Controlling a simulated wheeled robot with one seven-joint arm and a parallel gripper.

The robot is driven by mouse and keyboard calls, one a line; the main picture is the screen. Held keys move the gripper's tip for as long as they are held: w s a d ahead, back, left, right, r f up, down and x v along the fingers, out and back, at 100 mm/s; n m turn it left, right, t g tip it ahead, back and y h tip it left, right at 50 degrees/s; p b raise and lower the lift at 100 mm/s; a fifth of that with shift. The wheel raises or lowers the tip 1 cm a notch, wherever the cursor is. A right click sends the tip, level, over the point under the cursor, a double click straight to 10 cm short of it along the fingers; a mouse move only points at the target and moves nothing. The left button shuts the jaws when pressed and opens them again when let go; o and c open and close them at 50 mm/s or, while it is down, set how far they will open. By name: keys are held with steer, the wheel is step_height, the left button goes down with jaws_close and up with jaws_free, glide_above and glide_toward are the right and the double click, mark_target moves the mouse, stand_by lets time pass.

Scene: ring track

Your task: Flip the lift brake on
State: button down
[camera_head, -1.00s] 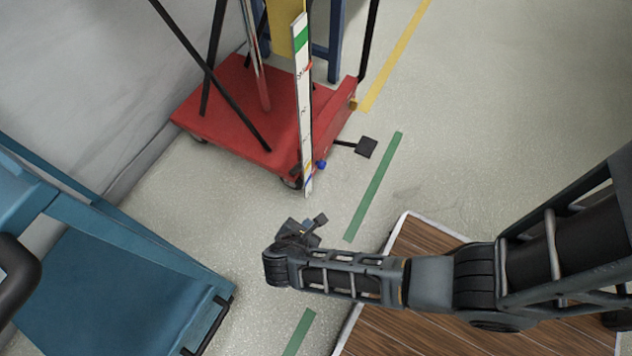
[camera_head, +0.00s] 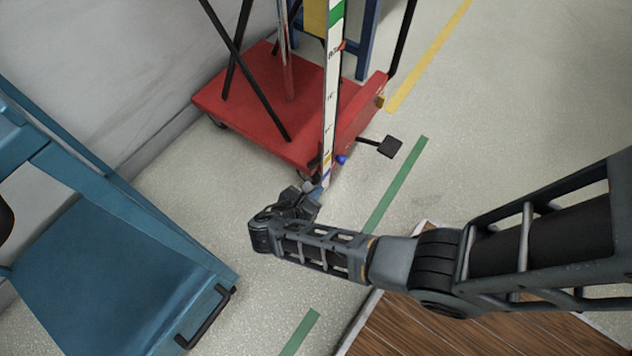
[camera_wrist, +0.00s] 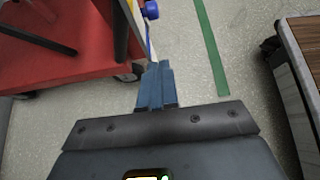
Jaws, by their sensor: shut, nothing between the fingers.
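The lift is a red wheeled base (camera_head: 250,105) with dark legs and a white graduated upright strip (camera_head: 331,95); its red base also shows in the wrist view (camera_wrist: 60,62). A blue knob (camera_head: 341,160) sits at the lift's near corner, beside the strip's foot. In the wrist view the blue knob (camera_wrist: 150,10) is at the top, above my fingertips. Which part is the brake is not certain. My gripper (camera_head: 314,191) is shut and empty, low near that corner. In the wrist view its closed fingers (camera_wrist: 156,80) point toward the corner, just right of a caster (camera_wrist: 130,73). Contact cannot be told.
A black foot pedal (camera_head: 389,147) sticks out from the lift's right side. A blue cart (camera_head: 110,270) stands at the left. A wood-topped surface (camera_head: 450,325) lies under my arm. Green tape (camera_head: 400,180) and open floor lie right of the lift.

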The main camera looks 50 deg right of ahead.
mark_target(344, 158)
steer(key=d+f+b, duration=0.3)
steer(key=d, duration=0.7)
steer(key=shift+w, duration=0.15)
steer(key=shift+d+r+p, duration=0.35)
steer(key=shift+r+p, duration=0.2)
steer(key=shift+p, duration=0.25)
steer(key=shift+d+r+p, duration=0.55)
steer(key=shift+d+p, duration=0.1)
steer(key=shift+p, duration=0.3)
steer(key=shift+d+f, duration=0.1)
steer(key=shift+d, duration=0.2)
